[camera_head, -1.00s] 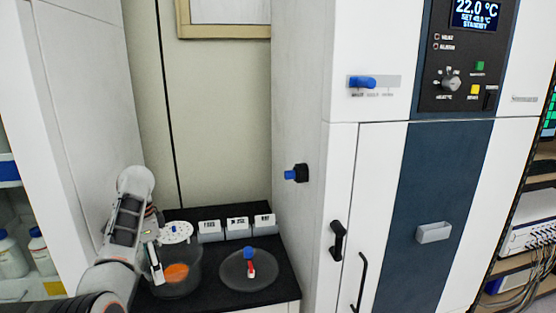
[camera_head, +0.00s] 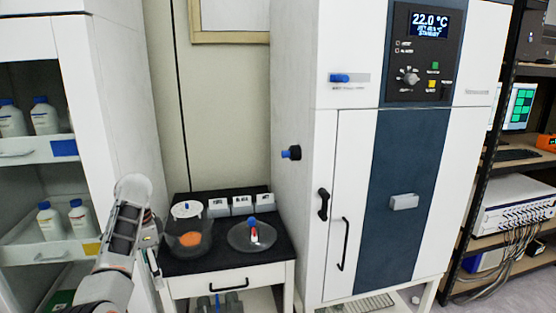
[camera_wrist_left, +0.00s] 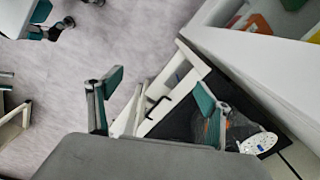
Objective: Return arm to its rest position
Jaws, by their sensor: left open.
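My left arm (camera_head: 125,225) rises at the lower left of the head view. Its left gripper (camera_head: 152,262) hangs by the left edge of the black-topped bench, left of the clear bowl (camera_head: 170,248) with orange contents. In the left wrist view the two green-tipped fingers of this gripper (camera_wrist_left: 158,90) stand wide apart with nothing between them. The right gripper is in neither view.
The bench (camera_head: 220,262) also carries a white perforated disc (camera_head: 187,209), a round clear lid (camera_head: 240,240) and small labelled boxes (camera_head: 242,205). The freeze dryer (camera_head: 425,165) stands right, door shut. A bottle cabinet (camera_head: 75,150) stands left, close to my arm.

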